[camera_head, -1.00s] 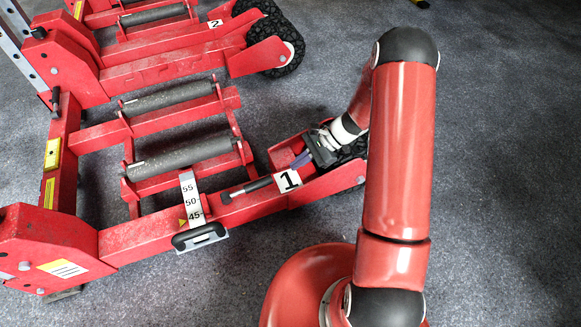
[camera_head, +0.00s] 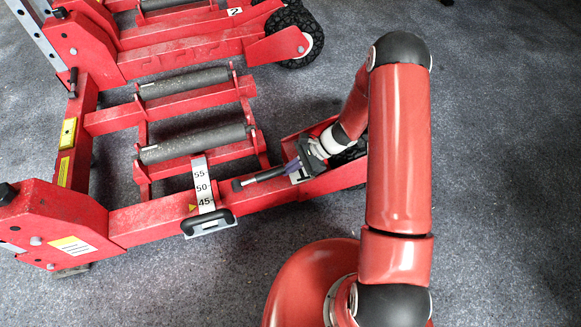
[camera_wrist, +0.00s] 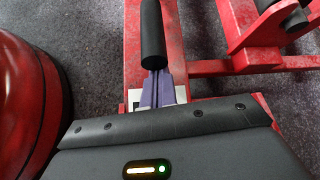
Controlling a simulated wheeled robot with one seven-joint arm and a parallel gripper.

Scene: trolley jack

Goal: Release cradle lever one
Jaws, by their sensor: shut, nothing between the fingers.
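Cradle lever one (camera_head: 260,178) is a short black-gripped lever lying along the red beam of the near cradle, beside the number 1 label (camera_head: 299,176). My gripper (camera_head: 294,165) is shut and empty, with its purple fingers over the label, at the lever's inner end. In the wrist view the lever's black grip (camera_wrist: 152,35) points away from me, straight ahead of the shut purple fingers (camera_wrist: 157,88). The fingers overlap the lever's rod there, and I cannot tell whether they touch it. The label is mostly hidden behind the fingers.
A gauge strip (camera_head: 202,185) marked 55, 50, 45 and a black handle (camera_head: 208,221) sit further left on the same beam. Two grey rollers (camera_head: 195,143) lie behind. Cradle two (camera_head: 205,45) stands at the back. The carpet at right is clear.

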